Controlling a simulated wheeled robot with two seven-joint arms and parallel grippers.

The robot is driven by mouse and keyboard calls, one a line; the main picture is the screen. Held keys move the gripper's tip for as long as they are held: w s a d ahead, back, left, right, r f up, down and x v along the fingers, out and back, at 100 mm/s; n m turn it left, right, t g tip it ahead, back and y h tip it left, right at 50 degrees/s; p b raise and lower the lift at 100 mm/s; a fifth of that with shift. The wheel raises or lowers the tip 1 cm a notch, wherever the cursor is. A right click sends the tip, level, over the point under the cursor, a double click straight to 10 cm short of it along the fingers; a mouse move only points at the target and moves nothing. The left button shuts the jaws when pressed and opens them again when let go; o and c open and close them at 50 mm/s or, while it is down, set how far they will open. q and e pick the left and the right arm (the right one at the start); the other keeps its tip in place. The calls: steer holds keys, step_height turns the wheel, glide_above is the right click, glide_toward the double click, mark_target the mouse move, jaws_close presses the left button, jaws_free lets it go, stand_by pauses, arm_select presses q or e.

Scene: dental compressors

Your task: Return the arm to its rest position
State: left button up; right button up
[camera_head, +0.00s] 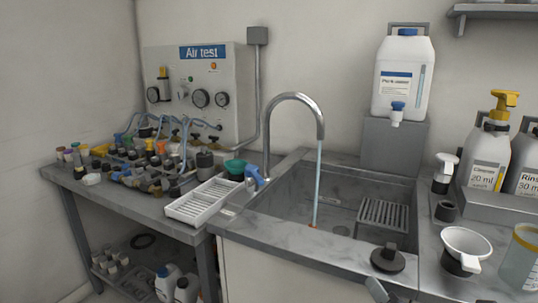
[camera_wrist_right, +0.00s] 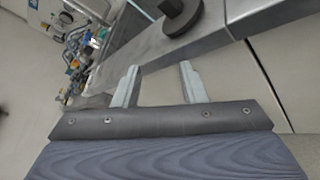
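My right gripper (camera_wrist_right: 159,68) is open in the right wrist view, with its two pale fingers apart and nothing between them. In the head view only a small grey part of the right gripper (camera_head: 377,290) shows at the bottom edge, in front of the sink counter and just below a black round-based piece (camera_head: 387,259). The same black piece shows at the top of the wrist view (camera_wrist_right: 181,16), beyond the fingertips and apart from them. My left gripper is in neither view.
Water runs from the curved tap (camera_head: 295,97) into the sink (camera_head: 285,207). A white funnel cup (camera_head: 467,241) and bottles (camera_head: 487,157) stand on the right counter. A white rack tray (camera_head: 203,202) and crowded fittings (camera_head: 150,165) are on the left bench.

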steer(key=s+d+f+m+g+h, duration=0.2)
steer(key=s+d+f+m+g, duration=0.45)
steer(key=f+m, duration=0.6)
steer(key=s+a+f+m+g+y, duration=0.1)
steer(key=s+a+m+g+y, duration=0.35)
steer(key=m, duration=1.25)
step_height(320, 180, up, 24)
steer(key=s+t+p, duration=0.1)
steer(key=p, duration=2.3)
steer(key=shift+s+a+r, duration=0.15)
steer(key=shift+s+a, duration=0.05)
steer(key=shift+s, duration=0.05)
